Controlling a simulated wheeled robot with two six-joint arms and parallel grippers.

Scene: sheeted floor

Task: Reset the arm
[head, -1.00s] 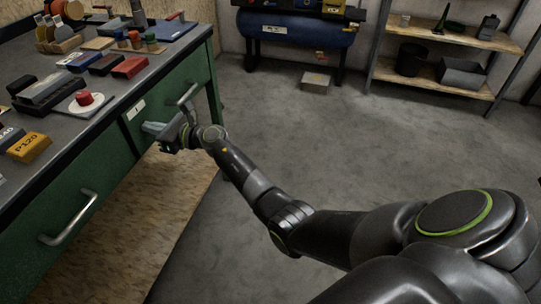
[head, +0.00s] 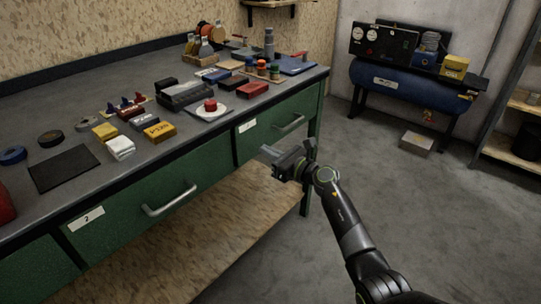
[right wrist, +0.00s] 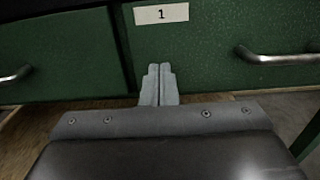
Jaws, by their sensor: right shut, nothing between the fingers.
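My right gripper (head: 268,153) is in front of the green workbench, just below and left of the handle of the drawer labelled 1. Its fingers are shut with nothing between them. The right wrist view shows the closed fingertips (right wrist: 159,84) pointing at the green drawer fronts, below the label "1" (right wrist: 161,14). The drawer 1 handle (head: 290,124) is apart from the fingers; it also shows at the right in the right wrist view (right wrist: 280,57). The drawers look closed. My left gripper is not in view.
The workbench top (head: 120,192) carries several small boxes, bottles and tools. Drawer 2 has a metal handle (head: 168,201). A blue compressor tank (head: 405,84) stands at the back right, with a small box (head: 416,143) on the floor near it. The concrete floor (head: 420,220) at right is clear.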

